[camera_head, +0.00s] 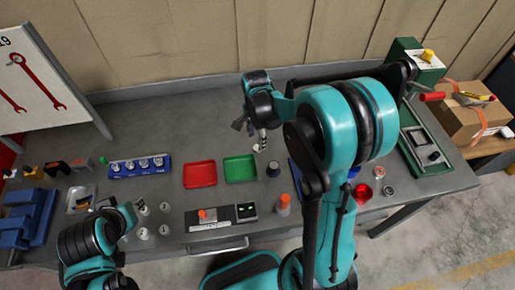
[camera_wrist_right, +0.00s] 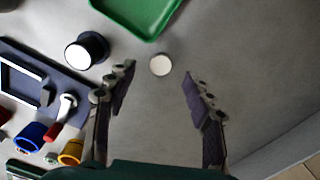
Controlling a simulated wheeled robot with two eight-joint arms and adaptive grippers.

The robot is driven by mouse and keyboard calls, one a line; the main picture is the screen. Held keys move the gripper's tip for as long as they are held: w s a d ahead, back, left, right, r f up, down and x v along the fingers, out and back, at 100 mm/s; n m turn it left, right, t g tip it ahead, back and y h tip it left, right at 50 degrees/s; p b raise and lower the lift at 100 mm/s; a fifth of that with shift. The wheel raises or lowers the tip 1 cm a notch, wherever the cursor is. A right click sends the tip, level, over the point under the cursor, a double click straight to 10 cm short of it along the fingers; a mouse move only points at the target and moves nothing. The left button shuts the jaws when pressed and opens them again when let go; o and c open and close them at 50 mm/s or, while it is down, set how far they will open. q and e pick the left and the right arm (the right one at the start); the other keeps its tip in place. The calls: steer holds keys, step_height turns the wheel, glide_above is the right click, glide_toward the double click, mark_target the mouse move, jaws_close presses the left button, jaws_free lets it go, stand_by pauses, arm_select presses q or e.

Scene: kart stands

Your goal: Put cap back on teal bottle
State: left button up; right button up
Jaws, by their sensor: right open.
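No teal bottle can be clearly made out. My left gripper (camera_head: 132,210) is low over the left bench; its fingers are unclear.
The green tray (camera_head: 240,168) and red tray (camera_head: 200,174) lie mid-bench. A blue rack (camera_head: 140,167) is left of them. An orange-topped item (camera_head: 283,204) stands near the front. A dark blue holder (camera_wrist_right: 42,82) has coloured parts beside it. Bare bench lies right of the disc.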

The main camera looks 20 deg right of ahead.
mark_target(257, 147)
steer(key=f, duration=0.1)
steer(key=f+b, duration=0.1)
steer(key=f, duration=0.1)
steer(key=f+b, duration=0.1)
steer(key=f, duration=0.1)
steer(key=shift+w+d+f, duration=0.2)
steer(key=shift+d, duration=0.1)
steer(key=shift+r, duration=0.1)
steer(key=c, duration=0.8)
